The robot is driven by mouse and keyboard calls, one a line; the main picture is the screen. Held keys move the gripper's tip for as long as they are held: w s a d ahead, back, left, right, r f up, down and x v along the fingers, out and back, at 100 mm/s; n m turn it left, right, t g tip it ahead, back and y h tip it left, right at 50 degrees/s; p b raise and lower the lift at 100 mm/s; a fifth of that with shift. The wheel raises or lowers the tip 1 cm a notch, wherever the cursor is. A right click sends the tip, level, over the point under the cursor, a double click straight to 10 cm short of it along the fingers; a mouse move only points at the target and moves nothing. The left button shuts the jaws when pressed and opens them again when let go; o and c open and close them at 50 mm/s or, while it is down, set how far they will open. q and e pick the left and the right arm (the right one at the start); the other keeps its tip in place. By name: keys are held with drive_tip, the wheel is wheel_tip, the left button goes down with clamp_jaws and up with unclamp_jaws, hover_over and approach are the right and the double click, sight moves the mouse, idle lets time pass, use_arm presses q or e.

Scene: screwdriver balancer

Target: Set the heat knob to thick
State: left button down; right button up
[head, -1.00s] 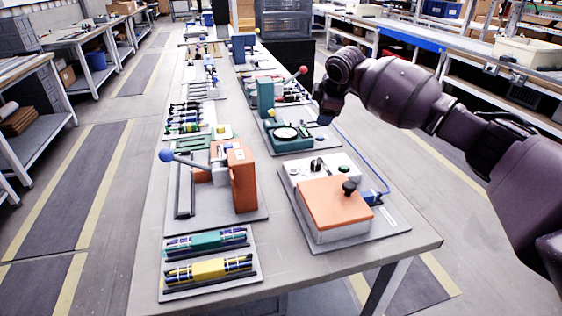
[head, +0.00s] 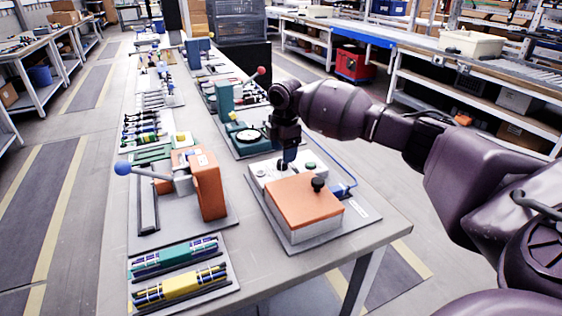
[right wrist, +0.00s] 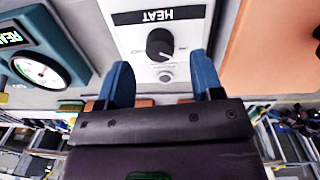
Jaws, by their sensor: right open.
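The black heat knob (right wrist: 160,45) sits on a white control panel (right wrist: 130,40), below an upside-down "HEAT" label (right wrist: 156,15) in the right wrist view. The knob's setting is too small to read. My right gripper (right wrist: 163,72) is open and empty, its two blue fingers pointing toward the panel on either side of the knob's line, apart from the knob. In the head view, my right gripper (head: 288,160) is over the white panel box (head: 262,172), and its fingers partly hide the knob area. My left gripper does not show.
An orange-topped box (head: 305,203) with a black knob adjoins the panel on the near side. A green fixture with a dial (head: 248,137) stands behind it. An orange lever press (head: 209,185) is to the left. A blue cable runs along the right.

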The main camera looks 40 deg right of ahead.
sight(282, 164)
drive_tip(key=shift+w+f+b, duration=0.1)
drive_tip(key=shift+f+b, duration=0.25)
drive_tip(key=shift+f, duration=1.55)
drive_tip(key=shift+r, duration=0.1)
drive_tip(key=c, duration=0.9)
